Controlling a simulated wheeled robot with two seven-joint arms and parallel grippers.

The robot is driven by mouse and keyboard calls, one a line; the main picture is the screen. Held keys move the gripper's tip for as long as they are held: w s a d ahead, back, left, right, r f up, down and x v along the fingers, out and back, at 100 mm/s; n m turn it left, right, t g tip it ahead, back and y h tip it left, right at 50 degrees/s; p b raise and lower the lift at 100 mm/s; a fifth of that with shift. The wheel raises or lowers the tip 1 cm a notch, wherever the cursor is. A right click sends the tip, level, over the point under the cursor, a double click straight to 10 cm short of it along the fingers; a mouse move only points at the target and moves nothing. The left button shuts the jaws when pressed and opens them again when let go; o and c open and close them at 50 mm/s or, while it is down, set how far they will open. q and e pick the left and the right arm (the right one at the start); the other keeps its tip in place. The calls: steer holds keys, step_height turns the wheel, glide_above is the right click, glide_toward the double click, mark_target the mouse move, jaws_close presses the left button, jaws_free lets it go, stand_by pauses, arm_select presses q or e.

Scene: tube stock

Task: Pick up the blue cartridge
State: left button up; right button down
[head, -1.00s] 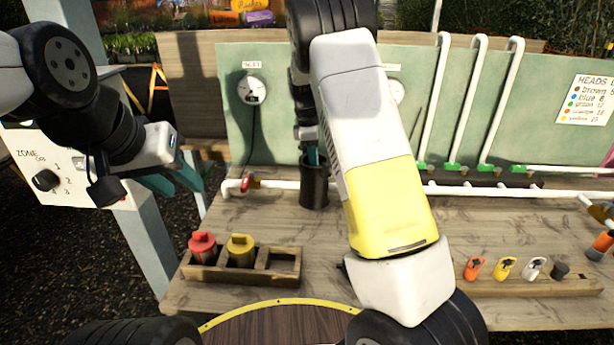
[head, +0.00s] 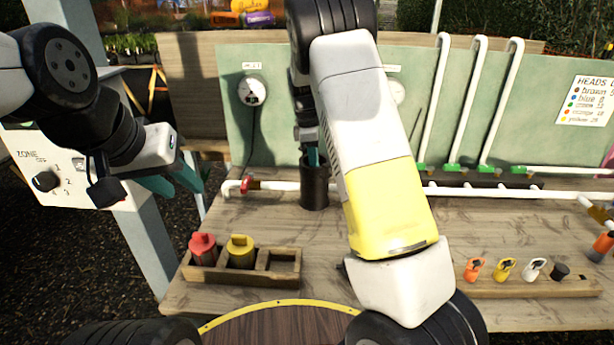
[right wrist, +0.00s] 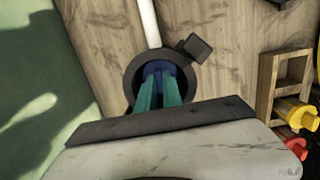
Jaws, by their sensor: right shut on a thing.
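The blue cartridge (right wrist: 153,70) sits inside a black cylindrical housing (head: 314,185), seen from above in the right wrist view. Only its blue top shows, and the housing hides the rest. My right gripper (right wrist: 158,90) reaches down into the housing's mouth with its teal fingers shut on the blue cartridge. In the head view the right gripper (head: 312,157) is at the top of the housing, partly hidden by my arm. My left gripper (head: 180,184) hangs at the left above the ground, away from the table, its teal fingers apart and empty.
A wooden rack (head: 240,277) holds a red cartridge (head: 203,250) and a yellow cartridge (head: 240,252), with an empty slot at right. A white pipe (head: 270,186) with a red valve (head: 247,184) runs to the housing. Small coloured heads stand in a wooden strip (head: 530,287) at right.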

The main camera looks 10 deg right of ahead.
step_height(320, 180, up, 18)
stand_by(0.9)
